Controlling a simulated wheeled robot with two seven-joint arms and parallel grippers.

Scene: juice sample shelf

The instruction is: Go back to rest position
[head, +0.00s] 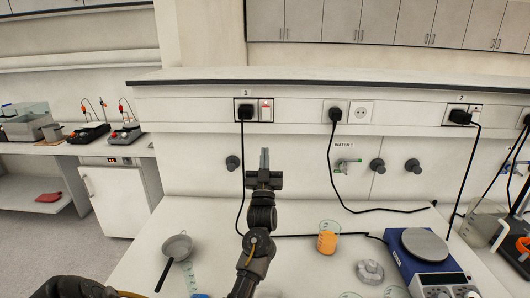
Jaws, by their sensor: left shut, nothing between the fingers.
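My left gripper (264,158) is raised in the middle of the head view, pointing up and away, in front of the wall panel behind the bench. Its fingers are shut with nothing between them. It is apart from the things on the bench. A dark part of my arm shows at the bottom left edge. My right gripper is not in view. A beaker with orange juice (327,240) stands on the white bench (215,215), to the right of my left forearm.
A strainer (176,248) lies on the bench at left. A blue device with a round grey plate (424,244) stands at right, with a pale knobbed object (370,272) beside it. Black cables (395,211) run along the back. A glass jug (483,223) stands at far right.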

